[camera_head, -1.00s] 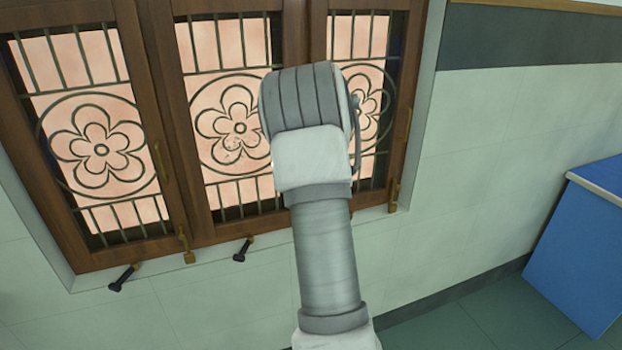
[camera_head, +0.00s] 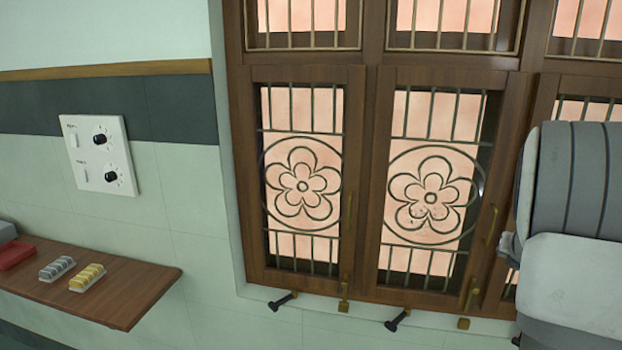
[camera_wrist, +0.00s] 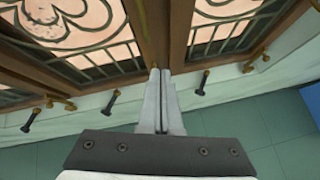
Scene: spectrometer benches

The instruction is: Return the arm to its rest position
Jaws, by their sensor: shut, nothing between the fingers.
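My gripper (camera_wrist: 161,76) shows in the wrist view, its two pale fingers pressed together with nothing between them. The fingertips appear in front of the lower part of a wooden window frame; I cannot tell the distance to it. In the head view, part of my arm (camera_head: 572,225) stands at the right edge, in front of the window. The gripper itself is outside the head view.
A brown window (camera_head: 369,180) with flower grilles fills the middle; dark handles (camera_head: 283,301) stick out below it. A wooden shelf (camera_head: 130,300) at left holds small racks (camera_head: 87,277). A switch panel (camera_head: 98,155) hangs above. Floor shows in the wrist view (camera_wrist: 235,120).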

